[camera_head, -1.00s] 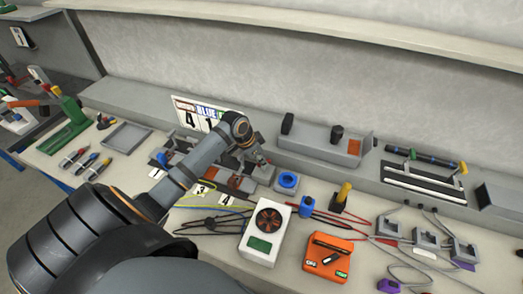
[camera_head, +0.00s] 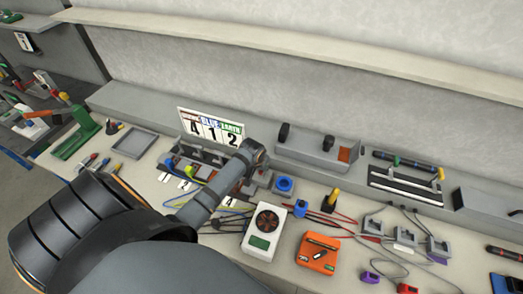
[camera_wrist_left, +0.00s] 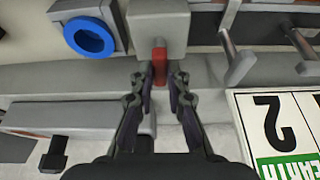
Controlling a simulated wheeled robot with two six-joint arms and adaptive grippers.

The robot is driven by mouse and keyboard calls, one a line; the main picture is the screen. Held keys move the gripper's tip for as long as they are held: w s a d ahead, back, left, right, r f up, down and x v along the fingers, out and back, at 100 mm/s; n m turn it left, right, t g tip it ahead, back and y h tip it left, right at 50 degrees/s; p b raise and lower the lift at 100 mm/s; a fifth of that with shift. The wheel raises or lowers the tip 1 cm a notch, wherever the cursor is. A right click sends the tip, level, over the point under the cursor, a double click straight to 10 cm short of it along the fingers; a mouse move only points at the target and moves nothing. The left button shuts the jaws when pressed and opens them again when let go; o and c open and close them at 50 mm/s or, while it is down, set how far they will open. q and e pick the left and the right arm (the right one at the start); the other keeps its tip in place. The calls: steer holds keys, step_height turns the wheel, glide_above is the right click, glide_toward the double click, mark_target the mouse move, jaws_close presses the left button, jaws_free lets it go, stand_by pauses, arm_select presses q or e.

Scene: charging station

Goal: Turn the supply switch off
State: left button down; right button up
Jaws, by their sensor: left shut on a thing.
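The supply switch is a grey box (camera_wrist_left: 158,22) with a small red lever (camera_wrist_left: 159,66), at the top middle of the left wrist view. My left gripper (camera_wrist_left: 160,82) has its two dark fingers closed around the red lever, one on each side. In the head view, the grey switch box (camera_head: 265,178) stands on the bench left of a blue ring socket (camera_head: 285,184). My left arm and wrist hide the lever and most of the gripper there. My right gripper is in neither view.
A number card (camera_head: 211,128) reading 4, 1, 2 stands behind my left wrist. A white meter (camera_head: 263,232) and an orange box (camera_head: 318,252) lie in front. Several cables cover the right side.

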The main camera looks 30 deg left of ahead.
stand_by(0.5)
arm_select(q)
steer(key=c, duration=1.3)
jaws_free()
steer(key=shift+r, duration=0.25)
steer(key=v, duration=1.1)
steer(key=shift+s+d+r, duration=0.15)
steer(key=shift+r, duration=0.05)
